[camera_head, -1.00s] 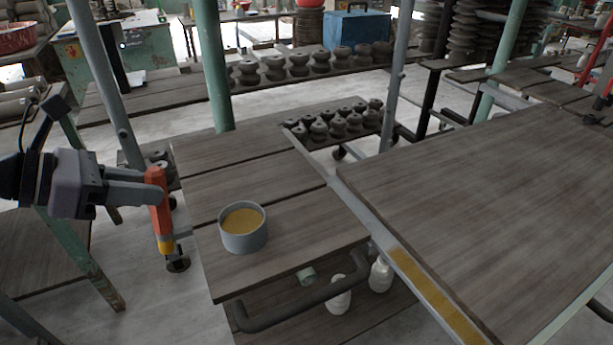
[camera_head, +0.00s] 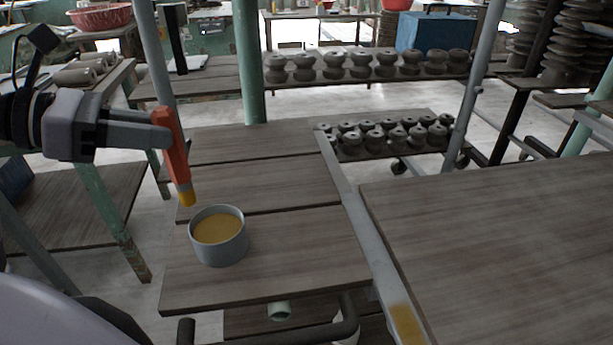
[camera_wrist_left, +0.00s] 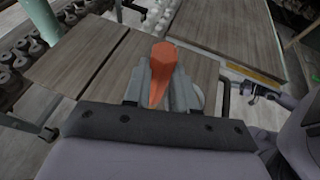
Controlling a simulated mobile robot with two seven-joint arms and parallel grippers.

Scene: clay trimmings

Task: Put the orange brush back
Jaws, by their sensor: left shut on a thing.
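My left gripper (camera_head: 158,130) is shut on the orange brush (camera_head: 175,158). The brush hangs down, slightly tilted, with its yellow end (camera_head: 187,194) lowest. That end is above and a little left of a grey round pot (camera_head: 221,253) with a yellow-brown inside. The pot stands on a wooden plank table. My right gripper is not in the head view.
The plank table (camera_head: 290,270) is bare around the pot. A wider wooden table (camera_head: 500,240) stands to the right, past a grey metal rail. Green and grey posts rise behind. Dark insulator pieces (camera_head: 380,135) sit on racks at the back.

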